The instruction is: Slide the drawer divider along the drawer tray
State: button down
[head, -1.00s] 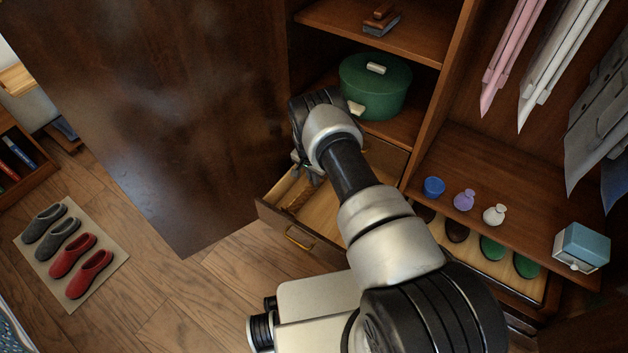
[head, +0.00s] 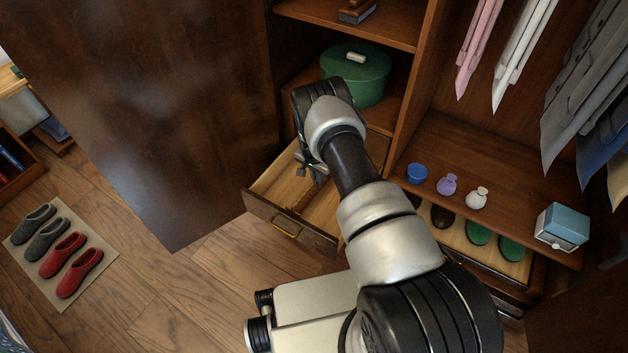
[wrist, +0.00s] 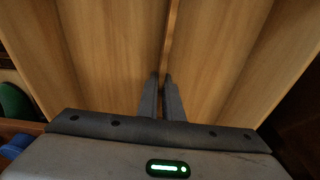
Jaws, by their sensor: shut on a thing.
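The drawer tray (head: 268,186) is a pale wooden open drawer with a brass handle, pulled out at the bottom of the armoire. The drawer divider (wrist: 173,35) is a thin wooden strip standing upright, running away from my gripper in the wrist view. My gripper (wrist: 161,78) is shut on the near part of the divider, one dark finger on each side. In the head view my gripper (head: 312,175) reaches down into the drawer, and my arm hides much of the drawer's right part. Bare drawer floor shows on both sides of the divider.
A green round box (head: 358,75) stands on the shelf above the drawer. A dark armoire door (head: 150,110) stands open at left. Small jars and a blue box (head: 562,226) sit on the right shelf, above a drawer of shoes. Slippers lie on a mat (head: 98,262).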

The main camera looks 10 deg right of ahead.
jog(key=shift+s+d, duration=0.3)
jog(key=c, duration=1.8)
grip_release()
jog(key=shift+c, duration=0.2)
notch_tip(320, 180, up, 17)
jog(key=s+a+p, duration=0.1)
jog(key=a+p, duration=0.1)
jog(key=p, duration=0.2)
jog(key=shift+s, duration=0.35)
jog(key=shift+r, duration=0.15)
